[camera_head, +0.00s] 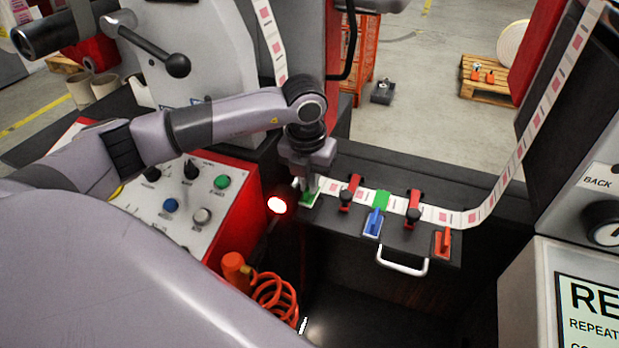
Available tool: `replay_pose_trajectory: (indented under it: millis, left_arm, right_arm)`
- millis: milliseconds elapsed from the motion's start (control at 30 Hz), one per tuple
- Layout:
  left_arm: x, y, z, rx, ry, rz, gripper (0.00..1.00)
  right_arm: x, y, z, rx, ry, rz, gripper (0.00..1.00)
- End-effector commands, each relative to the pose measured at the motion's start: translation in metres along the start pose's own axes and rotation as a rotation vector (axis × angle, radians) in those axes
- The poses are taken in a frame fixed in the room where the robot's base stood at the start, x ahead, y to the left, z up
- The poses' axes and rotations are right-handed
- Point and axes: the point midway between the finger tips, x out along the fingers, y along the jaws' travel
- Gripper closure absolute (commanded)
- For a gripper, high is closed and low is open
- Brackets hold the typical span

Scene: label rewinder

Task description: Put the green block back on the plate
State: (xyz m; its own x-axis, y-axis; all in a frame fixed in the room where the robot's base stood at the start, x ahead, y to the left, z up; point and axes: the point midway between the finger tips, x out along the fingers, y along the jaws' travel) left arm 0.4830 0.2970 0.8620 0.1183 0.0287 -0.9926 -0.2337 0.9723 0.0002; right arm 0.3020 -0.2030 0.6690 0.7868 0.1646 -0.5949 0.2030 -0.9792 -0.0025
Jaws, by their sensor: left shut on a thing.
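My left gripper (311,187) points down at the left end of the dark plate (340,238). It is shut on the green block (308,201), which is at the plate's left end, beside the label strip. The fingers partly hide the block, and I cannot tell whether it touches the plate. A blue block (373,223) and an orange block (443,242) with upright grips stand further right along the plate's front. A green patch (381,199) lies on the strip behind the blue block. My right gripper is not in view.
Two red-and-black clamps (349,192) (413,207) stand over the label strip (440,215). A white handle (402,266) is on the front below the plate. A control panel (185,205) and a lit red lamp (277,205) are left of the gripper. An orange coiled hose (275,297) hangs below.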

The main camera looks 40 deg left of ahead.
Motion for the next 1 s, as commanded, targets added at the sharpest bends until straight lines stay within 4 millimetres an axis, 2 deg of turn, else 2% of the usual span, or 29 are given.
replay_pose_trajectory:
  millis: [567, 1000]
  left_arm:
    - [0.006, 0.000, -0.001, 0.000, 0.000, -0.001, 1.00]
    - [0.019, 0.000, -0.002, 0.000, 0.000, 0.000, 1.00]
  right_arm:
    - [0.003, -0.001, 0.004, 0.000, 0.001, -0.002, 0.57]
    - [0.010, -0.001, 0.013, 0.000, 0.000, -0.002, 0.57]
